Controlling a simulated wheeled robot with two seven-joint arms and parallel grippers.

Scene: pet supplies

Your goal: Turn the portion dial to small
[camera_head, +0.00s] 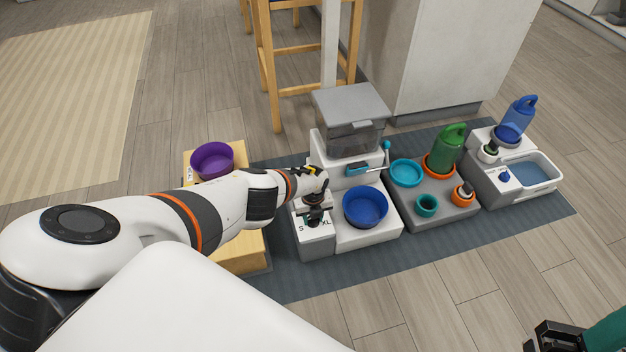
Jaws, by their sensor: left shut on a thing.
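The pet feeder (345,143) stands on a dark mat, with a grey hopper on top and a blue bowl (366,206) in its front tray. The portion dial sits on the block (314,240) left of the bowl, marked S at left and XL at right. My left gripper (314,212) points down over this block and is shut on the dial. The gripper hides most of the dial, so I cannot read its setting. A black part that looks like my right gripper (556,340) shows at the bottom right, cut off by the frame edge.
A purple bowl (212,160) is on a wooden board at left. Right of the feeder, a grey tray (433,208) holds a green bottle (447,150) and small cups. Beyond it stands a water unit (537,172) with a blue jug (517,120). The front floor is clear.

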